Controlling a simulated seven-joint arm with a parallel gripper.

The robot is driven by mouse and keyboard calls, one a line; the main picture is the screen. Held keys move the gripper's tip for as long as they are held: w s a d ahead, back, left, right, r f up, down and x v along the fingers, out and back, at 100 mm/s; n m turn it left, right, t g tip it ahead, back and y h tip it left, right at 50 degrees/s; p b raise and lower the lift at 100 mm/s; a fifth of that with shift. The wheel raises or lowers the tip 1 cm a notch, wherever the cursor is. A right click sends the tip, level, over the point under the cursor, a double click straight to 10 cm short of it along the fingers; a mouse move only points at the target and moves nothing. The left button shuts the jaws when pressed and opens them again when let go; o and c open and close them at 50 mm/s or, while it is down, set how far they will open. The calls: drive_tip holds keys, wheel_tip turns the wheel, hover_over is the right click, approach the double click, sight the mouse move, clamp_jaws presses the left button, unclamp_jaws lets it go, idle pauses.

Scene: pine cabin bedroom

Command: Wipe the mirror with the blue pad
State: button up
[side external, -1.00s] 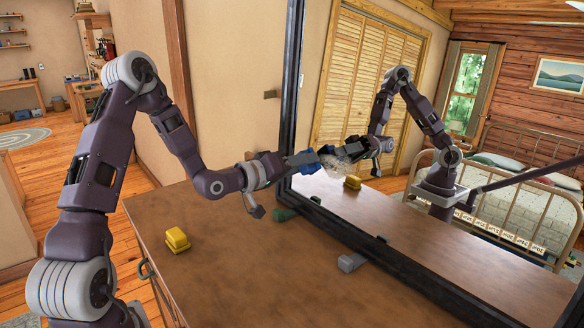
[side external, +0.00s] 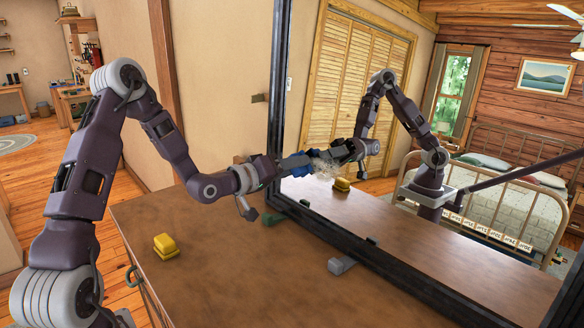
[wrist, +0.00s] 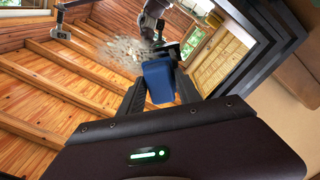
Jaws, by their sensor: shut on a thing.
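The mirror (side external: 420,232) is a large upright pane in a dark frame, standing on the wooden table. A pale, speckled smudge (side external: 326,168) marks its glass and also shows in the wrist view (wrist: 122,53). My gripper (side external: 290,163) is shut on the blue pad (side external: 300,158) and holds it at the glass, just left of the smudge in the side view. The pad sits between my fingers in the wrist view (wrist: 158,80). I cannot tell whether the pad touches the glass. My arm and the pad are reflected in the mirror.
A yellow block (side external: 165,246) lies on the table (side external: 230,280), left of the mirror. The front of the table is largely clear.

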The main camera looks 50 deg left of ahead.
sight(318, 165)
drive_tip(key=shift+w, duration=0.5)
drive_tip(key=shift+d, duration=5.7)
drive_tip(key=shift+w+a, duration=0.15)
drive_tip(key=shift+a, duration=5.55)
drive_tip(key=shift+r, duration=0.4)
drive_tip(key=shift+d, duration=5.75)
drive_tip(key=shift+a, duration=5.85)
